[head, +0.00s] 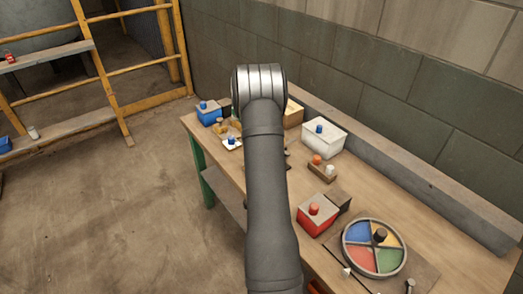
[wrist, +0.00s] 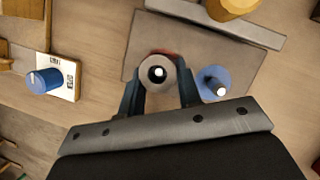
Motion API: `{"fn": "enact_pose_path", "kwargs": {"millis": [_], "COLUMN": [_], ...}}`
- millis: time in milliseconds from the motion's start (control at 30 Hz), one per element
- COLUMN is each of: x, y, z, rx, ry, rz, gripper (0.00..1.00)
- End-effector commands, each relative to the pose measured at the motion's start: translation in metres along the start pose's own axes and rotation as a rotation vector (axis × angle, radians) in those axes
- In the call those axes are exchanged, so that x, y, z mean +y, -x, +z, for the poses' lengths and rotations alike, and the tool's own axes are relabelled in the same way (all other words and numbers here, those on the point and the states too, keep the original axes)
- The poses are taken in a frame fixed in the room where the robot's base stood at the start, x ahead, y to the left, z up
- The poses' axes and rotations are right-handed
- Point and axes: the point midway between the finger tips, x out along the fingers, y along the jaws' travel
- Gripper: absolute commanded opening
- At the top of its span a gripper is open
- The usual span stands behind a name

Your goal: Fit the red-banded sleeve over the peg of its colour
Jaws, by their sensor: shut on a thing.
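In the wrist view my gripper (wrist: 158,90) is shut on a round, pale grey-brown sleeve (wrist: 150,83), seen end-on with a finger at each side. A white-tipped peg shows inside its dark hole, so the sleeve is in line with that peg. How far down it sits, I cannot tell. A patch of red (wrist: 163,51) shows just beyond the sleeve's rim; I cannot tell whether it is the sleeve's band or the peg's base. To the right a white-tipped peg stands on a blue disc (wrist: 212,76), apart from the sleeve. In the head view my arm hides the gripper and sleeve.
A grey board (wrist: 138,62) lies under the pegs, with a raised bar (wrist: 262,34) along its far side. A white card with a blue cylinder (wrist: 44,82) is at left. In the head view, a red box (head: 316,217) and a coloured wheel (head: 346,256) stand right of my arm.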

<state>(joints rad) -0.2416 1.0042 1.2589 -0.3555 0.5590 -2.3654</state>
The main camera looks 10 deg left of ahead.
Motion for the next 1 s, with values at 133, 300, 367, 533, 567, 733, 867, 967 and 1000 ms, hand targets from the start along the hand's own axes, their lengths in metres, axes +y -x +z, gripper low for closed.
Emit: {"fn": "enact_pose_path", "kwargs": {"millis": [133, 300, 367, 533, 567, 733, 867, 967, 1000], "x": [0.000, 0.000, 0.000, 0.000, 0.000, 0.000, 0.000, 0.000, 0.000], "y": [0.000, 0.000, 0.000, 0.000, 0.000, 0.001, 0.012, 0.028, 0.035], "z": [0.000, 0.000, 0.000, 0.000, 0.000, 0.000, 0.001, 0.001, 0.001], "rx": [-0.001, -0.001, -0.001, -0.001, -0.001, 0.000, -0.002, -0.003, -0.003], "ry": [0.000, 0.000, 0.000, 0.000, 0.000, 0.000, 0.000, 0.000, 0.000], "rz": [0.000, 0.000, 0.000, 0.000, 0.000, 0.000, 0.001, 0.001, 0.001], "gripper": [0.06, 0.37, 0.49, 0.57, 0.57, 0.57, 0.57, 0.57, 0.57]}}
